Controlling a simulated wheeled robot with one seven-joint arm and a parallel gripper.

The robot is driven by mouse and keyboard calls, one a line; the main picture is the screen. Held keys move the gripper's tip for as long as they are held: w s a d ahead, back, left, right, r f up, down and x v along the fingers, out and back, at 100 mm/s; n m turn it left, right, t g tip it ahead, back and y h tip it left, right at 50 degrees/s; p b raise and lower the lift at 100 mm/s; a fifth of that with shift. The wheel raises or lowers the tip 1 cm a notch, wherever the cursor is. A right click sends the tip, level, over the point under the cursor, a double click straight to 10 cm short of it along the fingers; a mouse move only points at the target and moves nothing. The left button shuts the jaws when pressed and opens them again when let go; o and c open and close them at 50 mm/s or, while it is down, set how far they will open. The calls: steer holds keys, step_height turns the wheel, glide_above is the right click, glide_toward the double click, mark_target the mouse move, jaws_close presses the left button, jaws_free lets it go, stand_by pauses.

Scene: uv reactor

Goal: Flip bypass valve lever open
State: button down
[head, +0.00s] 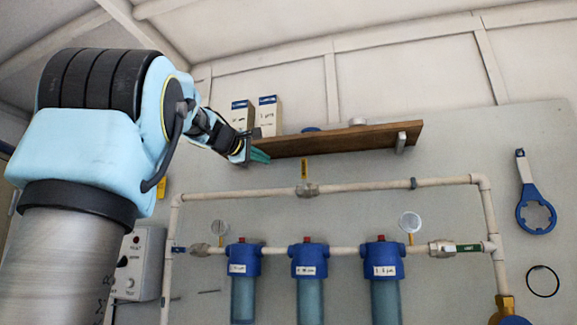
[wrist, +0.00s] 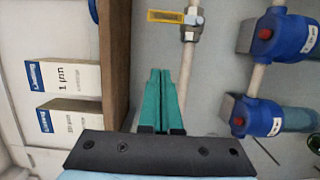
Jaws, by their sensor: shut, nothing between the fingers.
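The bypass valve (head: 307,190) sits on the upper horizontal pipe. Its yellow lever (head: 305,170) stands upright, across the pipe. In the wrist view the yellow lever (wrist: 174,16) also lies crosswise to the pipe, at the valve body (wrist: 191,34) near the top edge. My gripper (head: 262,156) is up and left of the lever, by the left end of the shelf. In the wrist view its teal fingers (wrist: 160,74) are together and empty, pointing toward the valve with a clear gap to the lever.
A wooden shelf (head: 340,139) with small boxes (head: 268,115) runs just above the lever and close beside my gripper. Below the upper pipe are blue filter housings (head: 308,260), gauges (head: 410,222), a blue-lever valve (head: 199,249) and a green-lever valve (head: 441,248). A blue wrench (head: 535,205) hangs at right.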

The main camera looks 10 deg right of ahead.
mark_target(304, 170)
steer(key=w+d+p, duration=0.5)
steer(key=d+p, duration=0.1)
steer(key=d, duration=0.4)
steer(key=shift+w, duration=0.15)
stand_by(0.4)
